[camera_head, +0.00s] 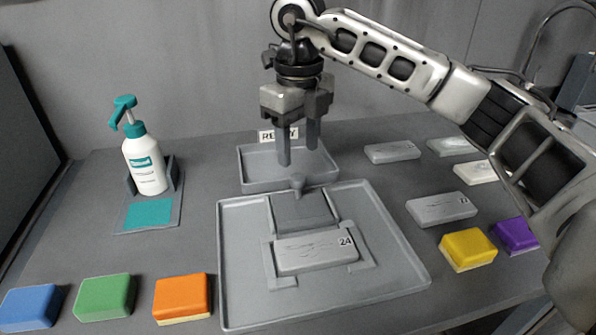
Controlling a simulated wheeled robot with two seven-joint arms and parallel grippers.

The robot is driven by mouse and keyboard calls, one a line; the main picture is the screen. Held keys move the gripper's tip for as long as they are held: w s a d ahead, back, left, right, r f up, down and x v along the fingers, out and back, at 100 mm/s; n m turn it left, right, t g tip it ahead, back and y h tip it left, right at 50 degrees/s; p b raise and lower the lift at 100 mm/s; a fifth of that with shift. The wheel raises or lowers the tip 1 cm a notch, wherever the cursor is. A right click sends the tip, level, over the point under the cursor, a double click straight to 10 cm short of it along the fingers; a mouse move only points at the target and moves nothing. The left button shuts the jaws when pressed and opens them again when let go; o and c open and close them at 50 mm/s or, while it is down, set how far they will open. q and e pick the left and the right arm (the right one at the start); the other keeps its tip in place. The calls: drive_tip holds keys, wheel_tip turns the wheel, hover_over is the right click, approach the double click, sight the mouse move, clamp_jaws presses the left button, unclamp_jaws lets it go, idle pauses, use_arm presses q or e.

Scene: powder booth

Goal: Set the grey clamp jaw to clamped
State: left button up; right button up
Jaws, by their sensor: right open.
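The grey clamp jaw (300,210) is a flat sliding piece with a small upright knob (297,184) at its far end. It lies behind a grey block marked 24 (315,252), which sits between grey corner brackets in the large grey tray (390,275). I cannot tell whether the jaw touches the block. My right gripper (298,157) points down above the knob, over the rear tray, with its two fingers apart and nothing between them. It appears clear of the knob. My left gripper is not in view.
A small tray (246,172) with a READY label (278,134) stands behind. A pump bottle (146,162) is at left. Blue (30,306), green (104,296) and orange (182,297) blocks line the front left. Yellow (467,248) and purple (516,235) blocks and several grey pieces (441,208) are at right.

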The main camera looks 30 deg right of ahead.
sight(298, 176)
wheel_tip(298, 176, down, 6)
idle(0.4)
